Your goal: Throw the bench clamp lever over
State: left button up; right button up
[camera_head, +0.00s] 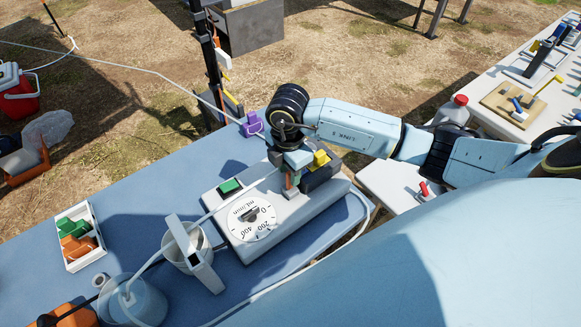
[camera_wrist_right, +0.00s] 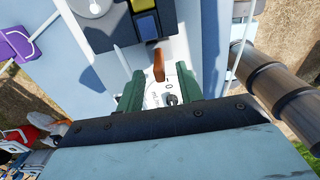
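An orange lever (camera_head: 289,181) stands at the far end of a pale box with a mL/min dial (camera_head: 252,219). In the right wrist view the orange lever (camera_wrist_right: 159,65) stands upright on a white plate, just beyond and between my fingertips. My right gripper (camera_head: 291,166) is over this end of the box. It shows in the right wrist view (camera_wrist_right: 158,88) with its two green fingers apart and nothing gripped. A small dark knob (camera_wrist_right: 171,99) lies between the fingers. A red-handled lever (camera_head: 423,188) is on a white surface to the right. My left gripper is not in view.
A dark block with a yellow top (camera_head: 320,158) stands close beside my right gripper. A purple block (camera_head: 253,124) is at the blue bench's far edge. A cup (camera_head: 187,249), a jar (camera_head: 135,302) and a white tray (camera_head: 66,254) stand to the left. A tube crosses the bench.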

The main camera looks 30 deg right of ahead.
jog(key=shift+c, duration=0.2)
grip_shut()
jog(key=c, duration=0.7)
grip_release()
jog(key=shift+w+a+f+g+b, duration=0.1)
jog(key=shift+w+f+g+b, duration=0.3)
jog(key=shift+w, duration=0.45)
jog(key=shift+w+a+f+g+b, duration=0.1)
jog(key=shift+w+f+g+b, duration=0.05)
jog(key=shift+w+g+b, duration=0.6)
jog(key=shift+w, duration=0.35)
jog(key=shift+r, duration=0.1)
